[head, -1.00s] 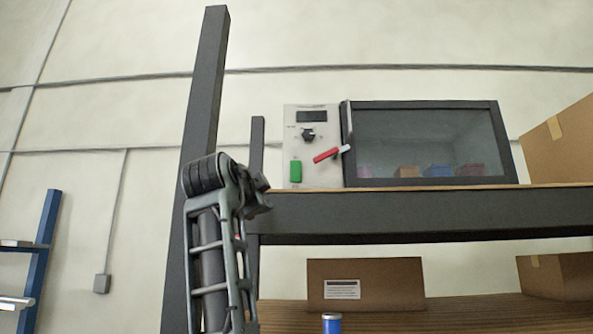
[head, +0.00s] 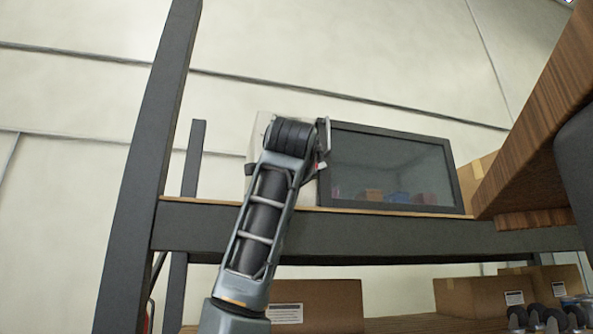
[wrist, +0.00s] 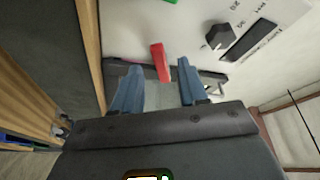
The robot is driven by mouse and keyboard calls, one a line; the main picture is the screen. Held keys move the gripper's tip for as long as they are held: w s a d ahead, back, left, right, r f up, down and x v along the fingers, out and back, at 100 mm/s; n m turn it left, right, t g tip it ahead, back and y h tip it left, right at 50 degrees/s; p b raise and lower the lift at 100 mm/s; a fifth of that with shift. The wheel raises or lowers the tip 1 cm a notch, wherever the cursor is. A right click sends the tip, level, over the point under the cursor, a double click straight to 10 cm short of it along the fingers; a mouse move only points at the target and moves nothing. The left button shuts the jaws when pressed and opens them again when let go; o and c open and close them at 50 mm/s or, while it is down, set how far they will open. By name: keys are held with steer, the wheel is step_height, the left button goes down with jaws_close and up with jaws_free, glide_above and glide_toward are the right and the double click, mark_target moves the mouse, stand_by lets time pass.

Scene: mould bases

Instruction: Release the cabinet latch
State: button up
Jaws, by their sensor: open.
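The cabinet (head: 319,198) is a dark-framed box with a glass door, standing on the upper shelf. Its red latch lever (wrist: 160,62) sticks out from the pale control panel (wrist: 185,25). In the head view my arm covers most of the panel, and only a sliver of the red lever shows. My gripper (wrist: 158,84) is open, its two blue fingers pointing at the panel. The lever's end lies in the gap between the fingertips, with room visible on both sides. I cannot tell whether either finger touches it.
A black knob (wrist: 220,37), a dark display (wrist: 250,40) and a green button (wrist: 168,2) are near the lever. The dark shelf beam (head: 380,232) runs below the cabinet. A dark post (head: 150,150) stands left. Cardboard boxes (head: 330,300) sit on the lower shelf.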

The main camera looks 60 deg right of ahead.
steer(key=p+x, duration=0.1)
steer(key=x, duration=0.3)
steer(key=shift+w+d, duration=0.25)
steer(key=shift+d, duration=0.1)
jaws_close()
